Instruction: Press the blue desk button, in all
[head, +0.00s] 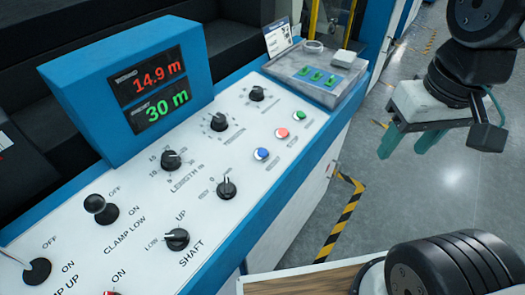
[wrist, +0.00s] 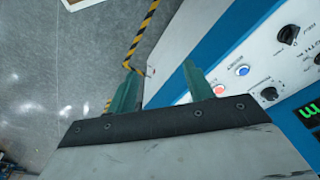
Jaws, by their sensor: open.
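The blue button (head: 261,154) sits on the white sloped desk panel, left of a red button (head: 282,132) and a green button (head: 299,115) in the head view. The blue button also shows in the wrist view (wrist: 242,70), to the right of the fingers. My gripper (head: 402,142) has green fingers and hangs over the floor to the right of the desk, apart from the panel. In the wrist view my gripper (wrist: 158,85) is open, with nothing between its fingers.
Several black knobs (head: 219,121) and switches stand on the panel around the buttons. A blue display box (head: 130,80) reads 14.9 m in red and 30 m in green. The floor beside the desk is open.

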